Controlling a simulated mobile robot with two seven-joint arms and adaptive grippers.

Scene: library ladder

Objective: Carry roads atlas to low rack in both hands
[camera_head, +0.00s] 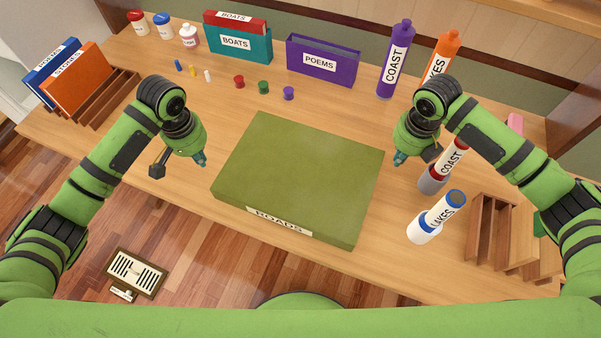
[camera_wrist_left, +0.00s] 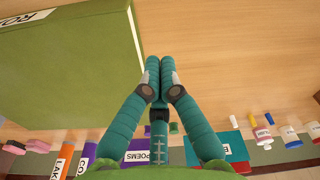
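The roads atlas (camera_head: 300,170) is a large flat green book lying in the middle of the wooden table, its "ROADS" label on the near side. It also shows in the left wrist view (camera_wrist_left: 70,70). My left gripper (camera_head: 201,161) is just left of the atlas, apart from it; in the left wrist view its fingers (camera_wrist_left: 160,65) are together with nothing between them. My right gripper (camera_head: 399,160) is just right of the atlas; its finger opening is too small to tell. A wooden rack (camera_head: 490,230) stands at the right; which rack is the low one cannot be told.
Another slotted rack (camera_head: 110,98) at the left holds blue and orange books. A teal box (camera_head: 240,44), purple "POEMS" box (camera_head: 322,62), jars and small coloured caps stand at the back. Table beside the atlas's left is clear.

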